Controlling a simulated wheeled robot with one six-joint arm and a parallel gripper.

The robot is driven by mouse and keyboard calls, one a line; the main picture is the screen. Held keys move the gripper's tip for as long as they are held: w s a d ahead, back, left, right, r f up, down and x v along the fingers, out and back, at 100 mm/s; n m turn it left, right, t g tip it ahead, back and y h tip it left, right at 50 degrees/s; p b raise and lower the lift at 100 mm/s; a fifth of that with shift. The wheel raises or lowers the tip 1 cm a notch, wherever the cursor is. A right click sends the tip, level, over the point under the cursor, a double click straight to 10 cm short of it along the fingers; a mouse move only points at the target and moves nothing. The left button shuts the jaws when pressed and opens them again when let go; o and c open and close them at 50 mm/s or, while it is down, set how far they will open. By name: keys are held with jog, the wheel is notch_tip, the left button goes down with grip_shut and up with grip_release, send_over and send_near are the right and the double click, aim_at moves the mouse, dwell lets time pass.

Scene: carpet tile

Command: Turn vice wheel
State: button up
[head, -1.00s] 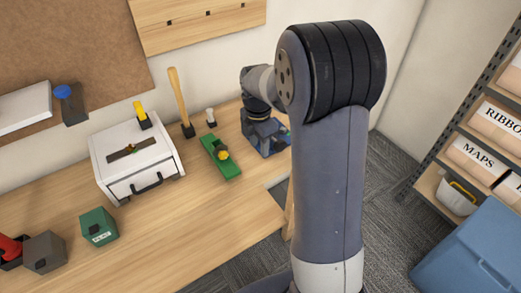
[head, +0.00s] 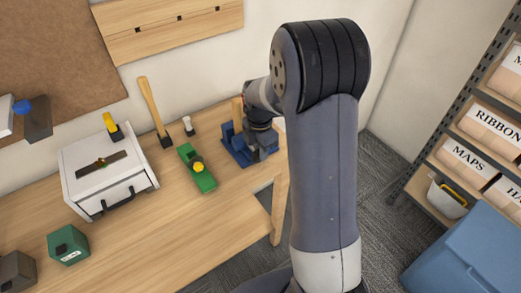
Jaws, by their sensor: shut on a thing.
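The blue vice (head: 236,148) stands at the right end of the wooden bench. My gripper (head: 264,152) points down at the vice's right side, below my dark wrist. It is shut on a part there, which I take to be the vice wheel. The wheel itself is hidden behind my gripper and wrist, so its angle cannot be told.
A green tool with a yellow knob (head: 199,172) lies left of the vice. A white drawer box (head: 107,170), a wooden-handled mallet (head: 153,108) and a green box (head: 68,245) stand farther left. Shelves (head: 465,155) and a blue bin (head: 470,255) are at right.

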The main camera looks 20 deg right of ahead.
grip_shut()
jog(key=shift+a, duration=0.1)
jog(key=h+b, duration=0.1)
jog(key=t+h, duration=0.1)
jog(key=shift+s+a+h+b, duration=0.1)
jog(key=shift+a+h+b, duration=0.2)
jog(key=shift+h+b, duration=0.1)
jog(key=h+b, duration=0.1)
jog(key=h, duration=0.1)
jog(key=t+h+b, duration=0.1)
jog(key=h+b, duration=0.1)
jog(key=shift+s+a+f, duration=0.1)
jog(key=shift+a+f, duration=0.1)
jog(key=shift+a, duration=0.15)
jog(key=h+b, duration=0.1)
jog(key=t+h, duration=0.1)
jog(key=h, duration=0.1)
jog(key=h+b, duration=0.1)
jog(key=shift+s+a+f+t+h+b, duration=0.1)
jog(key=shift+a+f+t+h+b, duration=0.05)
jog(key=shift+a+t+h+b, duration=0.2)
jog(key=shift+s+a+f+t+h+b, duration=0.1)
jog(key=shift+t+h+b, duration=0.25)
jog(key=shift+h, duration=0.5)
jog(key=shift+a+t+h+b, duration=0.1)
jog(key=shift+h+b, duration=0.4)
jog(key=shift+h, duration=0.3)
